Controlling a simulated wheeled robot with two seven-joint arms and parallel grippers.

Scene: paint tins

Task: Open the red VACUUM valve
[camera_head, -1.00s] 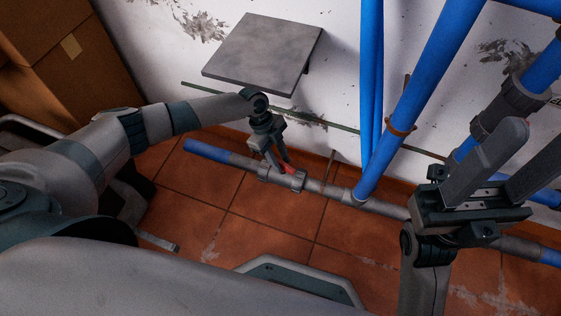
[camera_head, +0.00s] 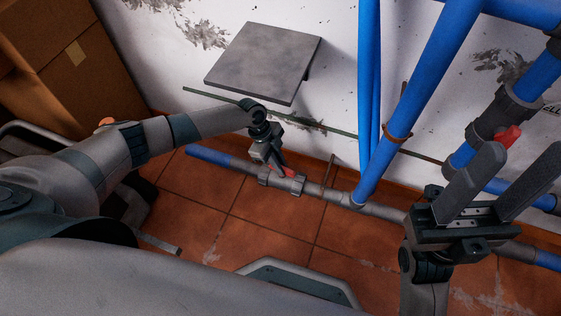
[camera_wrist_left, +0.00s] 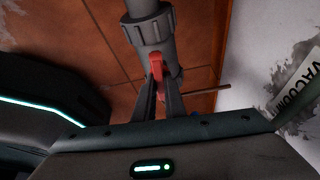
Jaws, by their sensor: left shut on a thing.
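The red valve handle (camera_head: 291,174) sits on a grey valve body on the low pipe along the wall. It also shows in the left wrist view (camera_wrist_left: 156,66), where a VACUUM label (camera_wrist_left: 296,86) is on the wall to the right. My left gripper (camera_head: 281,173) reaches down to the handle and is shut on it. In the left wrist view its two fingers (camera_wrist_left: 159,88) lie on either side of the handle, partly hiding it. My right gripper (camera_head: 522,158) is raised at the right, open and empty.
A second red handle (camera_head: 507,137) sits on a blue pipe behind my right gripper. Blue pipes (camera_head: 408,125) rise along the wall. A grey wall shelf (camera_head: 264,62) overhangs behind my left gripper. Cardboard boxes (camera_head: 50,65) stand at the upper left. The tiled floor (camera_head: 225,205) in front is clear.

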